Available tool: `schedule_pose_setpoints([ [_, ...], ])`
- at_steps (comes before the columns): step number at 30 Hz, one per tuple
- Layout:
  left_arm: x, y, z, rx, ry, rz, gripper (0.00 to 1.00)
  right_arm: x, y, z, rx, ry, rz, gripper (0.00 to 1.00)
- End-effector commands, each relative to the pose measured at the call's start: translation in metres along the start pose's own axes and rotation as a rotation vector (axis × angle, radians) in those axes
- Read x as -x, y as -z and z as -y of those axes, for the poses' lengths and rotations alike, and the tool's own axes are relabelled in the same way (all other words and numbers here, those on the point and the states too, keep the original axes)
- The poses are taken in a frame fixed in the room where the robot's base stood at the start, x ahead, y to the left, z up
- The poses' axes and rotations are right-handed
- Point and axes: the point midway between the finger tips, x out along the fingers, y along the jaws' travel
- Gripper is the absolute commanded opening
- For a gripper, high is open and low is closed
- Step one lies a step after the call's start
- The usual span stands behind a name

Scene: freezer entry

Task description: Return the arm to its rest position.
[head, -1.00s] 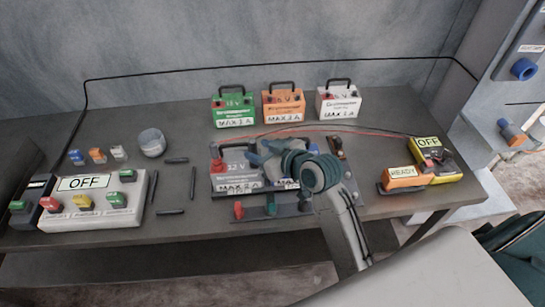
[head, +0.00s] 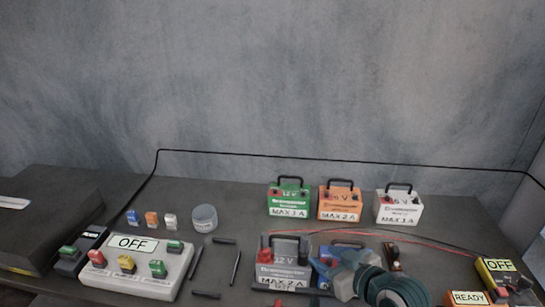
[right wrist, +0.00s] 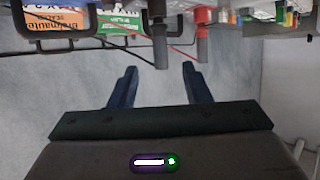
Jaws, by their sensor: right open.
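A grey 12 V battery (head: 284,270) stands just left of the gripper in the head view. Most of my right arm is below the frame. My left gripper is not in view.
Green (head: 289,198), orange (head: 339,203) and white (head: 398,207) batteries stand in a back row. A switch box marked OFF (head: 140,283) is at left, with dark rods nearby. A yellow OFF box (head: 505,270) and orange READY block (head: 466,298) are at right. Cables cross the table.

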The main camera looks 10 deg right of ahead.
Motion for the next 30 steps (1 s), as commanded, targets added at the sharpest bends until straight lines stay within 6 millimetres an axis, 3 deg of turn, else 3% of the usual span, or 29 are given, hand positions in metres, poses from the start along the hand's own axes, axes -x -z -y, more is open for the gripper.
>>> schedule_pose_setpoints([
  [2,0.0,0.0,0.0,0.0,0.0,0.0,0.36,0.003,-0.015,0.001,-0.01,-0.009,0.043,0.44],
  [5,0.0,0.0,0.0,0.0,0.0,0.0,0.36,0.015,-0.058,0.004,-0.037,-0.042,0.171,0.44],
  [9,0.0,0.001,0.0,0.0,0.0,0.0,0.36,0.047,-0.13,0.009,-0.086,-0.115,0.402,0.44],
  [12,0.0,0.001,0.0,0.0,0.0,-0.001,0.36,0.072,-0.168,0.012,-0.114,-0.164,0.534,0.44],
  [22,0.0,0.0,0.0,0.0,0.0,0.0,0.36,0.157,-0.253,0.023,-0.187,-0.315,0.884,0.44],
  [30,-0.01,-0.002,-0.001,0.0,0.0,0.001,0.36,0.102,-0.329,0.007,-0.197,-0.311,0.9,0.44],
])
